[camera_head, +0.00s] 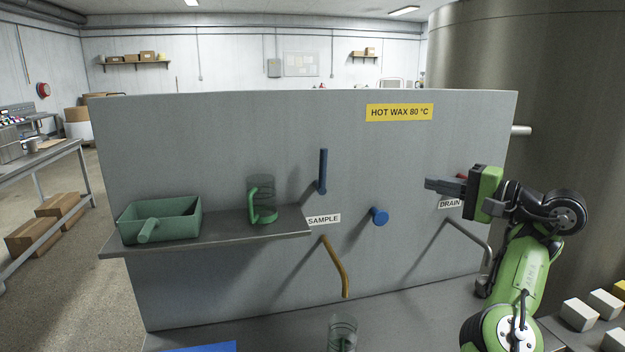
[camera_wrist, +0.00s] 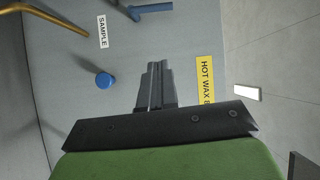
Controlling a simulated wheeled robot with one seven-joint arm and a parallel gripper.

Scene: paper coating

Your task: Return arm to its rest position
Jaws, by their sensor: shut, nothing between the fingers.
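My green arm stands at the right in the head view. My gripper (camera_head: 428,184) is at the grey panel's right side, pointing left, just above the DRAIN label (camera_head: 451,203). Its fingers are together and empty. A bit of red shows behind the gripper at the DRAIN label. In the wrist view my gripper (camera_wrist: 157,66) is also shut, with the blue round knob (camera_wrist: 105,81) to its left and the yellow HOT WAX label (camera_wrist: 206,80) to its right.
The grey panel (camera_head: 250,125) carries a blue lever (camera_head: 323,170), a brass spout (camera_head: 335,270) and a grey pipe (camera_head: 478,238). A shelf (camera_head: 225,240) holds a green tray (camera_head: 165,216) and a green-handled jug (camera_head: 262,200). A clear vessel (camera_head: 342,333) stands below. White blocks (camera_head: 579,314) are at lower right.

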